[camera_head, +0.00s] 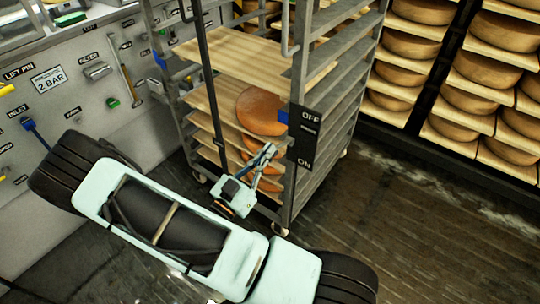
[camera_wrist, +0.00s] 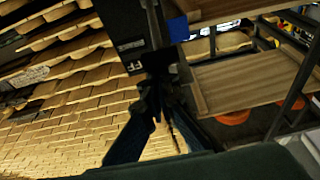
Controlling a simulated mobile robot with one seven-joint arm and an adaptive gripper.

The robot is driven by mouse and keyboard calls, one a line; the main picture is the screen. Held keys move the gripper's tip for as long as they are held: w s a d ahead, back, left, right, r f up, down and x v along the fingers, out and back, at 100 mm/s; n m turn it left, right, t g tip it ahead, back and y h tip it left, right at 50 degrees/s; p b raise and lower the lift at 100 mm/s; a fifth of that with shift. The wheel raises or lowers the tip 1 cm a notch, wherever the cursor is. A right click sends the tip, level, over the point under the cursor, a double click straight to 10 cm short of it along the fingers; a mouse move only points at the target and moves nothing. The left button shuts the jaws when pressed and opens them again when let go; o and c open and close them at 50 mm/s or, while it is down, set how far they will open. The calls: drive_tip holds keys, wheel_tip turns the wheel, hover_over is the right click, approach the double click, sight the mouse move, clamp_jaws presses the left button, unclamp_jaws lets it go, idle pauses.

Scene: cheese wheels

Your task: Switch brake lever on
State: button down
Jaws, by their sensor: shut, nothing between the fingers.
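The black brake plate (camera_head: 305,140) is on the front post of the rack trolley (camera_head: 338,110), with OFF at its top and ON at its bottom. A blue piece (camera_head: 283,117), which looks like the lever's end, sticks out left of the plate near OFF. It also shows in the wrist view (camera_wrist: 179,29). My gripper (camera_head: 270,149) is shut and empty, left of the plate and below the blue piece. In the wrist view its dark fingers (camera_wrist: 158,82) overlap the plate's lettered end. I cannot tell whether they touch it.
The trolley holds wooden boards and orange cheese wheels (camera_head: 262,112) behind my gripper. Shelves of cheese (camera_head: 410,45) stand at the back right. A control panel (camera_head: 95,75) is on the left. The floor (camera_head: 430,230) at right is clear.

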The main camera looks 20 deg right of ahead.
drive_tip(key=shift+s+a+f+b, duration=0.1)
drive_tip(key=shift+a+f+b, duration=0.1)
drive_tip(key=shift+f+b, duration=0.45)
drive_tip(key=shift+s+a+f+b, duration=0.1)
drive_tip(key=shift+a+f+b, duration=0.05)
drive_tip(key=shift+f+b, duration=0.45)
